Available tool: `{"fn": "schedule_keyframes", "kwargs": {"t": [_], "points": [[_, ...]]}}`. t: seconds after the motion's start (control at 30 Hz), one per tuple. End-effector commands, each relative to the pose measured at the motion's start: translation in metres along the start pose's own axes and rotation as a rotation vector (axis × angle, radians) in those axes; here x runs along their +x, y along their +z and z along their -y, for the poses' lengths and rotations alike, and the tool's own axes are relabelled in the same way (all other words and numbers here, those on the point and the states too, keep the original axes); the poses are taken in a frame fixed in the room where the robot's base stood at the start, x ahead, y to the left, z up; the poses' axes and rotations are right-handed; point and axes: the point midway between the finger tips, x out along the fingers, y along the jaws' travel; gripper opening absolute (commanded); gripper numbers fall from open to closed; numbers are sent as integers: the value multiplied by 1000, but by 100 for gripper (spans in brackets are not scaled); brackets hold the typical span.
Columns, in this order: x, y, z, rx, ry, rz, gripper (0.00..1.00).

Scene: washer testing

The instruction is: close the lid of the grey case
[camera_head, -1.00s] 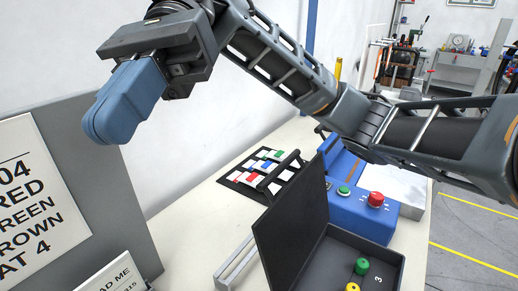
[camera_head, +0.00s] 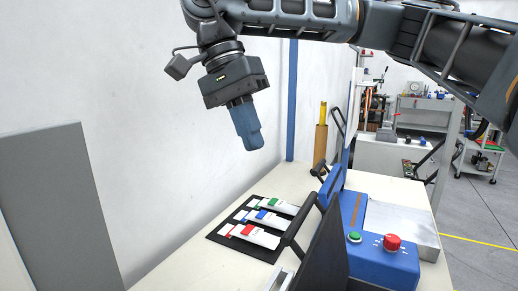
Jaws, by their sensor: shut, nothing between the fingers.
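The grey case's dark lid (camera_head: 325,250) stands raised at the bottom centre, seen nearly edge-on. A dark handle (camera_head: 297,224) shows at its upper left side.
A black mat (camera_head: 222,240) with several colour-ended white pieces lies left of the lid. A blue machine (camera_head: 372,262) with a green button (camera_head: 354,237) and a red knob (camera_head: 392,242) stands to the right. A grey panel (camera_head: 60,205) stands at far left.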

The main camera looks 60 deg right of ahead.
Motion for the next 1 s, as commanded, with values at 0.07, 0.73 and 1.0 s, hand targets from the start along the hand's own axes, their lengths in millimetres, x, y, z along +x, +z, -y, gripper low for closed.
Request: {"fn": "schedule_keyframes", "kwargs": {"t": [0.07,0.73,1.0], "points": [[14,0,-1,-2,1,2,0],[96,1,-33,-3,-2,3,0],[98,1,-37,-2,-2,3,0]]}}
